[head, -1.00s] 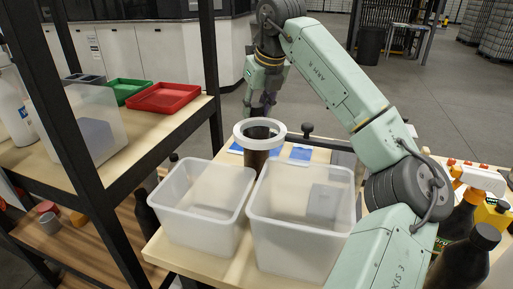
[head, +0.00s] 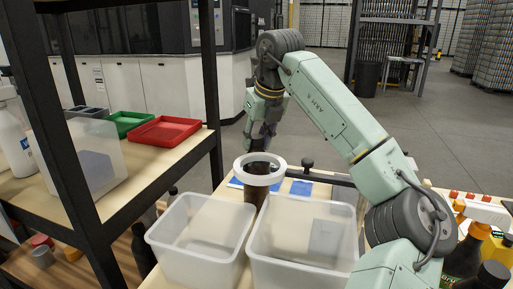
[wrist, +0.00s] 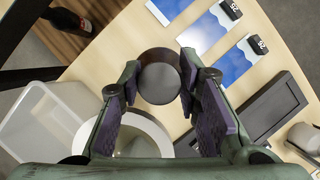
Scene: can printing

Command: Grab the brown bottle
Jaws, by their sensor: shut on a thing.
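The brown bottle (head: 250,192) stands upright on the wooden table behind two clear bins, partly hidden by a white ring (head: 243,176) in front of it. In the wrist view its dark round top (wrist: 160,80) sits between my fingertips. My gripper (head: 262,143) reaches down from above, just behind the ring in the head view. In the wrist view my gripper (wrist: 159,80) has its purple-padded fingers on either side of the dark top. The fingertips are close against it. The contact is hidden in the head view.
Two clear bins (head: 305,270) fill the table front. Blue-and-white cards (wrist: 246,62) and a dark flat device (wrist: 268,108) lie beside the bottle. A black-framed shelf (head: 207,75) with a red tray (head: 165,130) stands left. Several bottles stand at right.

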